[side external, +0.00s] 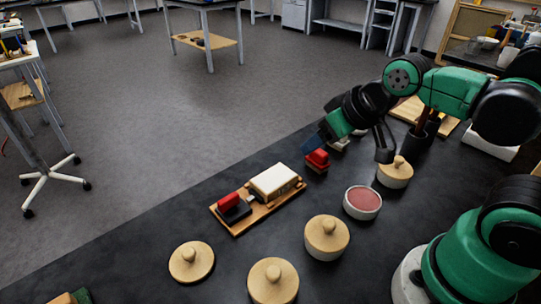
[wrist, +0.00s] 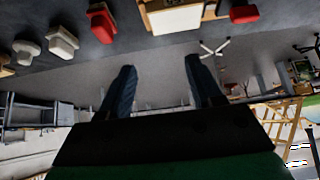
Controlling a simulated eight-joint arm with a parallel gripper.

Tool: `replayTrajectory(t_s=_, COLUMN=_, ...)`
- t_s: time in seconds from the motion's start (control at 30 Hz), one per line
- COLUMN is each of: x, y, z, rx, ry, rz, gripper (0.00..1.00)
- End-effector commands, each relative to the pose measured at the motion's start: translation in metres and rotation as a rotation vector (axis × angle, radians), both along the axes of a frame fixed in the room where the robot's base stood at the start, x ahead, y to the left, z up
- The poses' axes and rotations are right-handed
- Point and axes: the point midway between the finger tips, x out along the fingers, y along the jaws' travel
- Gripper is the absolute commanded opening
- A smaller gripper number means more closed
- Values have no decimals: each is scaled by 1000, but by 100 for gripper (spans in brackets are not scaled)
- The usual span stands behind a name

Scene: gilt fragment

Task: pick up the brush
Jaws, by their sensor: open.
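I cannot make out a brush for certain. Thin brown handles (side external: 421,118) stand in a dark cup (side external: 431,130) at the right of the side external view, partly behind my arm; their heads are not clear. My gripper (side external: 313,142) is left of the cup, above the far table edge and near a small red-topped block (side external: 317,158). In the wrist view my gripper (wrist: 163,84) has two blue fingers spread wide with nothing between them. That view looks across the table toward the room, and the cup is not in it.
A wooden board (side external: 240,228) carries a white-topped block (side external: 275,181) and a red-and-black piece (side external: 231,205). A pink-filled round dish (side external: 362,203) and several knobbed wooden lids or pots, including one (side external: 326,237) at centre, stand nearby.

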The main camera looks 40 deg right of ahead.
Motion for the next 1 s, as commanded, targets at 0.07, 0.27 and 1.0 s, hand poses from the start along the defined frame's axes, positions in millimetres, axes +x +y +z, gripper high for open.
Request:
replayTrajectory(t_s=0.07, x=0, y=0, z=0, rx=0, ry=0, rz=0, gripper=66)
replayTrajectory(t_s=0.27, x=0, y=0, z=0, rx=0, ry=1, rz=0, gripper=66)
replayTrajectory(t_s=1.0, x=67, y=-87, z=-49, rx=12, ry=572, rz=-76, gripper=66)
